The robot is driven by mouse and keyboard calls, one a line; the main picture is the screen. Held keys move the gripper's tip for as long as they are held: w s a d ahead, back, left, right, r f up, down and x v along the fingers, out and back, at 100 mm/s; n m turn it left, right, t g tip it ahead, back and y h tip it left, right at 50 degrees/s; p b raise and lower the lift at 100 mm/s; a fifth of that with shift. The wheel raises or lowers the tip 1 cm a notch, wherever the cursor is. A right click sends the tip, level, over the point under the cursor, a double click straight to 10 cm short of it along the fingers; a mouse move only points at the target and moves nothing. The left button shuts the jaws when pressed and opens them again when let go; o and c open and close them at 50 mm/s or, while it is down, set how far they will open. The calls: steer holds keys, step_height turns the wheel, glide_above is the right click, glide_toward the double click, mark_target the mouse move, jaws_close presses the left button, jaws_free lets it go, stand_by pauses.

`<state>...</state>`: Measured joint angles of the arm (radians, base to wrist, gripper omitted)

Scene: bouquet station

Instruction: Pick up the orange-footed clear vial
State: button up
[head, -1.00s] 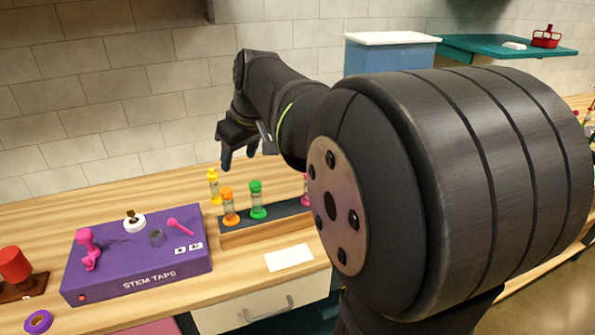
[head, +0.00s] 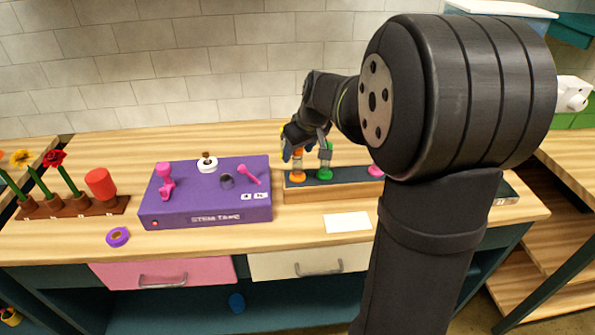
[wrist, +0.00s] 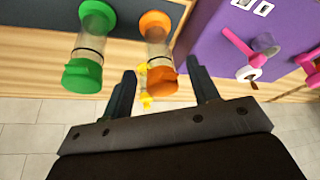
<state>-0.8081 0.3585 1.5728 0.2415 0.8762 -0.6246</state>
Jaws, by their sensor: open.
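The orange-footed clear vial (head: 298,170) stands upright in the dark-topped wooden rack (head: 337,187). In the wrist view it shows an orange cap, clear body and orange foot (wrist: 158,55). My gripper (head: 304,146) is above and behind the rack at this vial. In the wrist view its two open fingers (wrist: 160,72) appear on either side of the vial's cap; I cannot tell whether they touch it. The green vial (wrist: 90,45) stands just beside, outside the fingers. The fingers partly cover the orange vial in the head view.
A pink vial (head: 375,171) stands farther right in the rack. The purple stem tape box (head: 205,200) sits left of the rack. A white card (head: 347,222) lies in front.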

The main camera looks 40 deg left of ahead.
steer(key=x, duration=0.3)
steer(key=shift+a+f, duration=0.1)
steer(key=shift+a, duration=0.05)
steer(key=shift+c, duration=0.4)
jaws_close()
